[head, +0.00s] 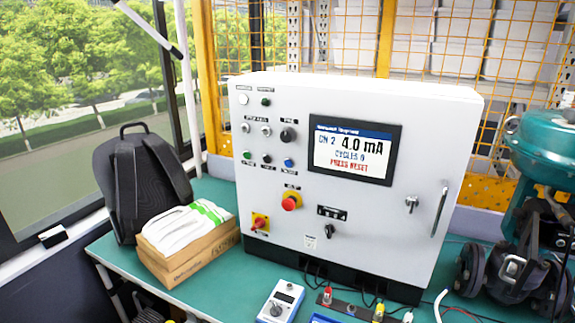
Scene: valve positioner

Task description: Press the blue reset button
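The blue reset button (288,162) is a small round button on the front of the white control cabinet (380,240). It is the rightmost of a row, beside a black button (267,158) and a green button (247,155). Nothing covers it. The cabinet's display (352,149) reads 4.0 mA, with smaller text that appears to say "CYCLES 0" and "PRESS RESET" in red. Neither of my grippers shows in the head view.
A red emergency knob (291,201) and a red-yellow switch (260,223) sit below the buttons. A cardboard box (190,262) with white cloth and a black backpack (140,185) stand left. A handheld meter (280,302) lies in front. A teal valve actuator (545,150) stands right.

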